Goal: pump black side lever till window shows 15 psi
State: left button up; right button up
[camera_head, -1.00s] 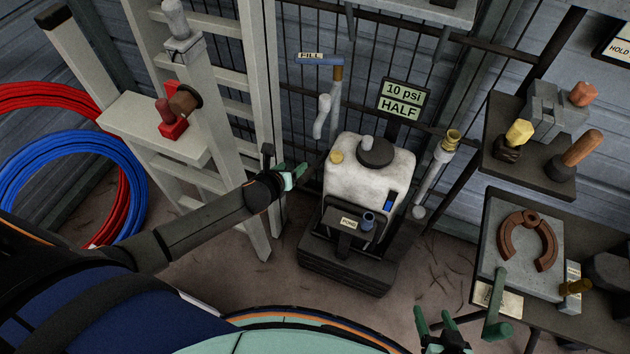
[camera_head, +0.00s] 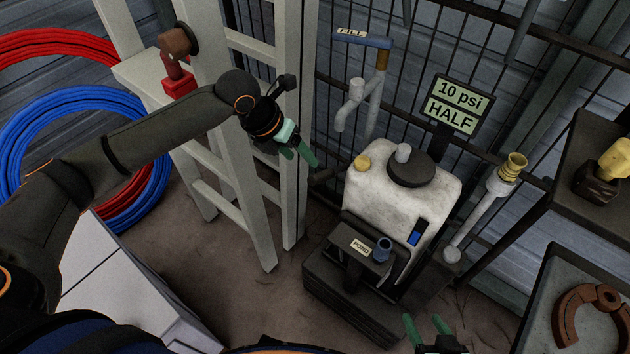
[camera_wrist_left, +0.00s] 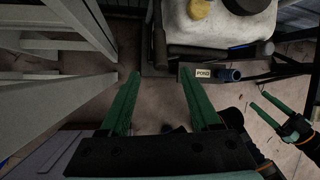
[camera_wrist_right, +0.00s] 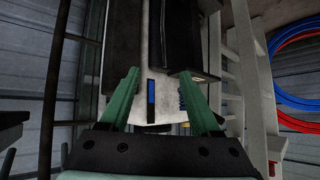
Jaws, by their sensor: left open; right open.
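The white tank (camera_head: 395,205) stands on a dark base in the head view, with a black cap (camera_head: 412,168) on top. The display window (camera_head: 458,103) behind it reads "10 psi" and "HALF". A dark bar (camera_head: 325,175), apparently the black side lever, sticks out from the tank's left side. My left gripper (camera_head: 306,154) is open and empty, just left of and above that bar. In the left wrist view its open fingers (camera_wrist_left: 160,76) point toward the tank's side. My right gripper (camera_head: 426,328) is open and empty in front of the tank; its fingers show in the right wrist view (camera_wrist_right: 165,88).
A pale ladder-like frame (camera_head: 240,165) stands close left of my left gripper. A pipe with a blue "FILL" handle (camera_head: 362,38) is behind the tank. A "POND" label (camera_head: 360,246) and blue spout (camera_head: 383,248) are in front. Shelves (camera_head: 600,170) stand at right.

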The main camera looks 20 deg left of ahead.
aim_at(316, 175)
pick_arm(q)
jog(key=b+x, duration=0.2)
jog(key=x, duration=0.8)
jog(key=shift+s, duration=0.15)
jog(key=shift+b+x, duration=0.45)
jog(key=shift+x, duration=0.75)
pick_arm(e)
jog(key=w+r+t, duration=0.2)
jog(key=w, duration=0.1)
jog(key=shift+d, duration=0.35)
pick_arm(q)
grip_shut()
